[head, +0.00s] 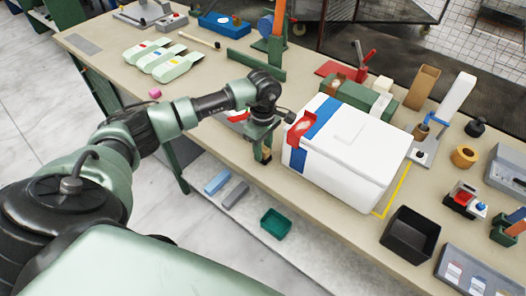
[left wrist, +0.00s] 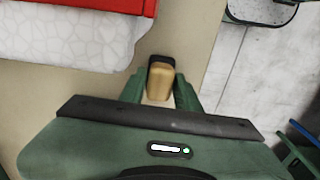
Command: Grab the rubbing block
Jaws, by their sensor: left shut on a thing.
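The rubbing block (left wrist: 161,80) is a small tan wooden block with a dark end. In the left wrist view it sits between the two green fingers of my left gripper (left wrist: 160,92), which is shut on it. In the head view my left gripper (head: 262,152) points down near the table's front edge, just left of the white box. Only a small part of the block shows there between the fingers. I cannot tell whether the block touches the tabletop. My right gripper is not in view.
A large white box (head: 362,167) with a blue band and a red clamp-like piece (head: 301,128) stands close right of my left gripper. A black bin (head: 411,236) stands at the front right. Pale green pieces (head: 163,62) lie at the back left. A lower shelf holds a green tray (head: 275,223).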

